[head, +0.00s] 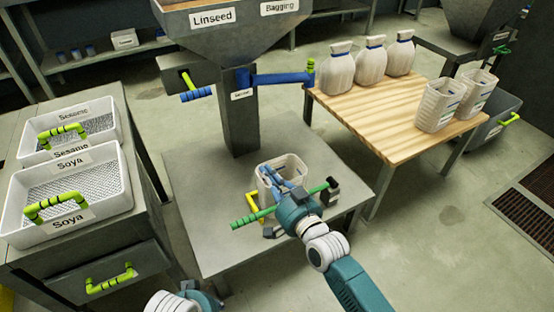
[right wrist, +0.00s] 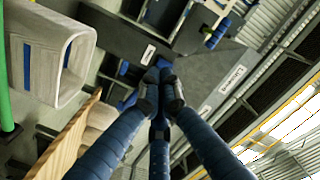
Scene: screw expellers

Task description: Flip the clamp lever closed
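A long green lever (head: 250,217) with a ribbed grip lies slanted across the front of a white container (head: 292,164) on the grey platform. Its right end is by a black block (head: 332,190). I take it for the clamp lever; its middle is hidden by my right wrist. My right gripper (head: 270,173) reaches over the lever at the container's opening. In the right wrist view its fingertips (right wrist: 160,88) are together with nothing visible between them. A green bar (right wrist: 4,95) shows at that view's left edge. Of my left arm, only a part shows at the bottom.
The Linseed hopper (head: 225,25) stands behind the platform (head: 190,200), with a blue handle (head: 280,78) on its spout. A wooden table (head: 390,110) at right holds white bags (head: 338,72) and containers (head: 437,105). Soya and Sesame trays (head: 70,195) stand at left.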

